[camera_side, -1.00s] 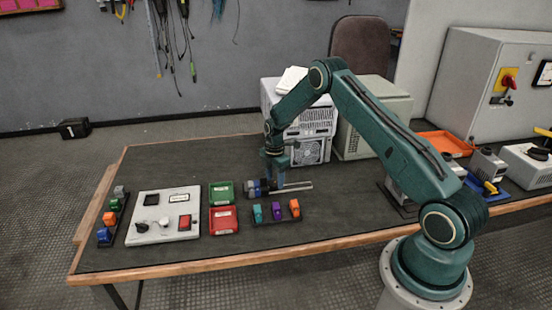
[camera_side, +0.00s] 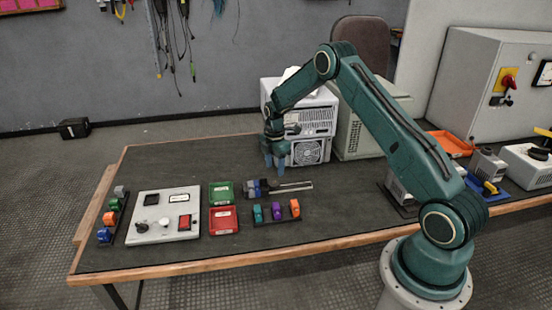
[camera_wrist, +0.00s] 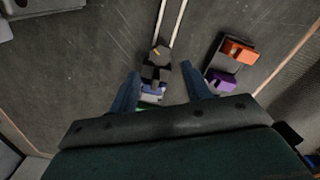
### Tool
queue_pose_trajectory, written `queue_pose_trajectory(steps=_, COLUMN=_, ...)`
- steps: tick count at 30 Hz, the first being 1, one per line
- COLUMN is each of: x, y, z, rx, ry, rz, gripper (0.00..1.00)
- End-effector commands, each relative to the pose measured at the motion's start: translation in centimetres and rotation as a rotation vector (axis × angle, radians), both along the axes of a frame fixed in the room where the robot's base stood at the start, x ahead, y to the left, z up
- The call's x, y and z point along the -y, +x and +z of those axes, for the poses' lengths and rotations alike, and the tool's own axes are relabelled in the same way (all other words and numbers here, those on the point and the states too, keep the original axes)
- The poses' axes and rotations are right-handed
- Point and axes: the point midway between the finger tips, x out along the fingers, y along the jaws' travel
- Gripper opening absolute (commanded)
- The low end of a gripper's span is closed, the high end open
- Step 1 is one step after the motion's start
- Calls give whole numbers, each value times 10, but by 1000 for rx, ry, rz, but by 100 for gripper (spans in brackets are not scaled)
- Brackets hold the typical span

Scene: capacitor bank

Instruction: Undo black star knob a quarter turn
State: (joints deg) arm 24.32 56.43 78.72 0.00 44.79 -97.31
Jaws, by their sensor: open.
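The black star knob (camera_wrist: 160,53), with a small yellow mark on top, sits on the clamp at the near end of a pair of pale rails (camera_wrist: 173,25) in the wrist view. In the side view the clamp (camera_side: 265,187) shows as a small dark shape beside blue and grey blocks (camera_side: 252,188); the knob itself is too small to make out there. My gripper (camera_side: 274,166) is open and empty, raised above the table behind the clamp. In the wrist view its blue fingers (camera_wrist: 160,70) appear on either side of the clamp line, apart from the knob.
A rack with teal, purple and orange parts (camera_side: 277,211) lies in front of the rails. Green (camera_side: 221,194) and red (camera_side: 223,220) bins and a white panel (camera_side: 163,216) are to the left. A white case (camera_side: 311,153) stands behind. The table's back left is clear.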

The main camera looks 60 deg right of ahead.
Motion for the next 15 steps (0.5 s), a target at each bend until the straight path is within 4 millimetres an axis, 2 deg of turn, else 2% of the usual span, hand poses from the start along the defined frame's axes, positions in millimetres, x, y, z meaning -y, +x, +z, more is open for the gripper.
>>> queue_pose_trajectory(steps=15, x=0, y=0, z=6, rx=-1, ry=0, rz=-4, gripper=46)
